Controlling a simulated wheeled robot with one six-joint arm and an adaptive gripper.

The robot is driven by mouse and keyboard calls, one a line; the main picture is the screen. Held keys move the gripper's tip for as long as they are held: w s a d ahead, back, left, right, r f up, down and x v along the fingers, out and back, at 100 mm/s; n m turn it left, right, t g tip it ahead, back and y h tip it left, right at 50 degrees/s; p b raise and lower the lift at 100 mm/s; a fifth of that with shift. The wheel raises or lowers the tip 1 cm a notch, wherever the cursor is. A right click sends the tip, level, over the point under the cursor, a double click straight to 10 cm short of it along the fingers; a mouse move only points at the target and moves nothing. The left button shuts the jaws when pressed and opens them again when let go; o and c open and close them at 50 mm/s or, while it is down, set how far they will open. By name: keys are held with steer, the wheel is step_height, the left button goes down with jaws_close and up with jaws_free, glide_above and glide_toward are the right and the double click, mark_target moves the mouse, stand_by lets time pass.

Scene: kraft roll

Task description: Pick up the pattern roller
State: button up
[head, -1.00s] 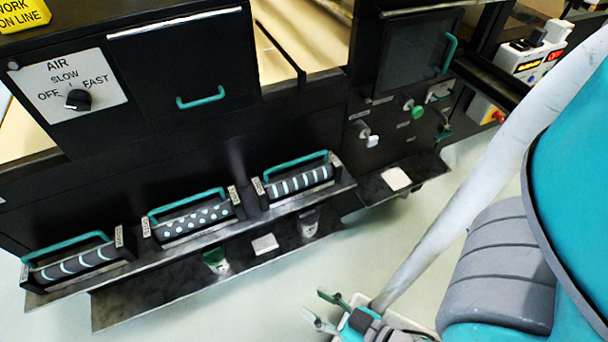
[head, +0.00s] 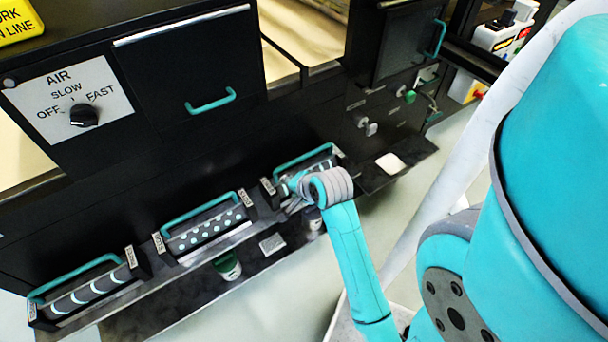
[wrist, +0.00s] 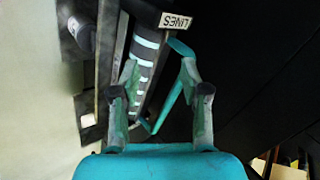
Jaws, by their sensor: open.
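Three dark pattern rollers with teal handles stand on the machine's ledge. The left one (head: 88,292) has pale bands, the middle one (head: 205,228) pale dots. The right one (head: 322,162) has pale stripes and is partly hidden by my arm. In the wrist view this striped roller (wrist: 145,48) carries an end label (wrist: 176,22) reading "LINES" upside down. Its teal handle (wrist: 171,103) shows between the two fingers of my gripper (wrist: 160,75). My gripper is open, one finger over the roller side. In the head view my gripper (head: 290,195) is at the striped roller. I cannot tell whether it touches.
Above are the black machine front with a teal drawer handle (head: 211,102) and an AIR dial (head: 83,115). A white pad (head: 390,163) lies on the shelf at right.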

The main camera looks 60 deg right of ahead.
mark_target(304, 156)
steer(key=s+d+r+m+g, duration=0.2)
steer(key=d+r+m, duration=0.3)
steer(key=d, duration=0.4)
steer(key=shift+n, duration=0.3)
steer(key=x, duration=0.4)
steer(key=shift+w+d+f, duration=0.1)
steer(key=shift+w+d, duration=0.15)
steer(key=shift+d, duration=0.3)
steer(key=shift+x, duration=2.5)
steer(key=shift+d, duration=0.1)
jaws_close()
steer(key=shift+w, duration=0.1)
